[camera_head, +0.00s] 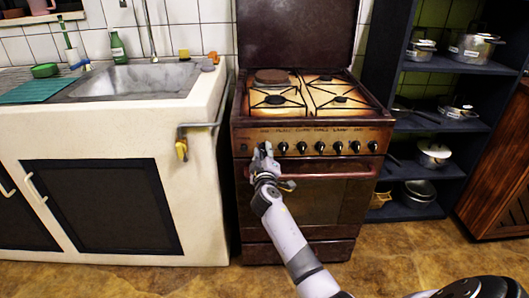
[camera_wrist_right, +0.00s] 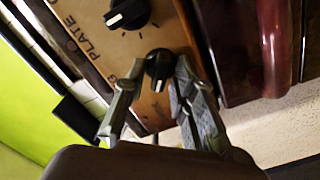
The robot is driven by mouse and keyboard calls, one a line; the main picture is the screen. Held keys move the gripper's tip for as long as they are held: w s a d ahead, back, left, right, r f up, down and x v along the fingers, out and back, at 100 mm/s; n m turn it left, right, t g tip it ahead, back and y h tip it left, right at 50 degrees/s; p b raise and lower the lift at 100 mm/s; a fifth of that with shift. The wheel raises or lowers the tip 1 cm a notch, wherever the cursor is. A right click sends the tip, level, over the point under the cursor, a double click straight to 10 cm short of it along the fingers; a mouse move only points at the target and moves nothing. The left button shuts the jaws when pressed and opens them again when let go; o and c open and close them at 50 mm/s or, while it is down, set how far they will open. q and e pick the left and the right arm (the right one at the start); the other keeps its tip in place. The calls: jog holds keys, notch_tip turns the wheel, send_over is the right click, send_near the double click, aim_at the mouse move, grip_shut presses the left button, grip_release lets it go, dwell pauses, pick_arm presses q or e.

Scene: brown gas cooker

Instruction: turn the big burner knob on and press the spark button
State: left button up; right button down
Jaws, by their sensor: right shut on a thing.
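The brown gas cooker (camera_head: 313,197) stands in the middle of the head view with a row of black knobs (camera_head: 301,147) on its front panel (camera_head: 330,134). My right gripper (camera_head: 265,151) is at the left end of this row. In the wrist view, my right gripper (camera_wrist_right: 148,92) has its two fingers around a black knob (camera_wrist_right: 158,65) and is shut on it. Another black knob (camera_wrist_right: 128,15) shows beside it. The label by the held knob is partly hidden, ending in "G"; "PLATE" reads nearby. I cannot make out a spark button. My left gripper is not in view.
A red handle bar (camera_head: 330,175) runs across the oven door below the knobs. The sink counter (camera_head: 200,110) stands left of the cooker, with a rail on its side. Dark shelves with pots (camera_head: 433,153) stand to the right. The floor in front is mostly clear.

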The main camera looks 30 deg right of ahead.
jog(key=shift+r+n, duration=0.1)
jog(key=shift+n, duration=0.6)
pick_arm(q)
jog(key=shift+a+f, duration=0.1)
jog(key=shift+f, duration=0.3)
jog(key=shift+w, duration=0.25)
pick_arm(e)
jog(key=shift+n, duration=0.3)
jog(key=c, duration=1.8)
grip_release()
jog(key=shift+o, duration=0.8)
jog(key=shift+w, duration=0.1)
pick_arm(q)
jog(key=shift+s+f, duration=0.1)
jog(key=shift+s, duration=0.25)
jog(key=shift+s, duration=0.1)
pick_arm(e)
jog(key=shift+a, duration=0.1)
